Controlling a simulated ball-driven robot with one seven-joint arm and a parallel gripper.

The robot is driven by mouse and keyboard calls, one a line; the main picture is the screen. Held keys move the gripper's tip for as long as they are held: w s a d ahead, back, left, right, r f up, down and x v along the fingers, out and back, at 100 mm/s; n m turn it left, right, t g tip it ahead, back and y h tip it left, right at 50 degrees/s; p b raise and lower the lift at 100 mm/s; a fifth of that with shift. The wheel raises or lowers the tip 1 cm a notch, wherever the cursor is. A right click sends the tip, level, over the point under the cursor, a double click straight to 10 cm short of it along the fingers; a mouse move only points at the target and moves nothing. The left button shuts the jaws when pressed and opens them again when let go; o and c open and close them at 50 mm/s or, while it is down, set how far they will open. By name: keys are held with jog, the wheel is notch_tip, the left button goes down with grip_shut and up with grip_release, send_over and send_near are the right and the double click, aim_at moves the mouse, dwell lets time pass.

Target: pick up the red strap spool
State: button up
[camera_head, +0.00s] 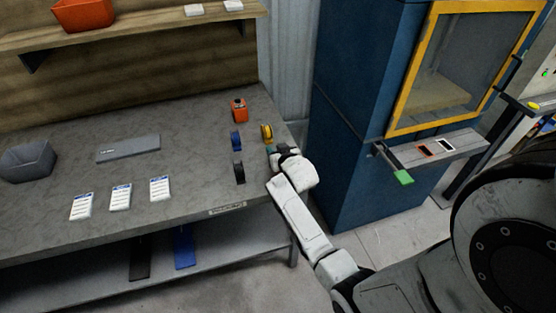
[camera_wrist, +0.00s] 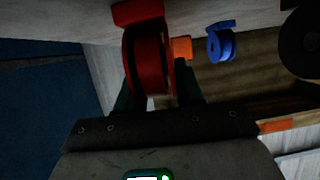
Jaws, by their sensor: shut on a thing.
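The red strap spool (camera_wrist: 148,62) shows in the wrist view, upright between the dark fingers of my gripper (camera_wrist: 156,92). My gripper is shut on it, with a flat red piece (camera_wrist: 138,12) above the spool. In the head view my gripper (camera_head: 276,151) is at the right end of the grey workbench (camera_head: 185,205). The red spool cannot be made out there, hidden by my gripper. Whether the spool touches the bench is unclear.
Close by stand a yellow spool (camera_head: 267,133), a blue spool (camera_head: 236,141), a black spool (camera_head: 239,172) and an orange block-shaped item (camera_head: 238,110). A blue cabinet (camera_head: 350,120) stands right of the bench. Labelled cards (camera_head: 120,197) lie left on open benchtop.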

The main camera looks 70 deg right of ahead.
jog(key=c, duration=0.3)
jog(key=shift+r, duration=0.15)
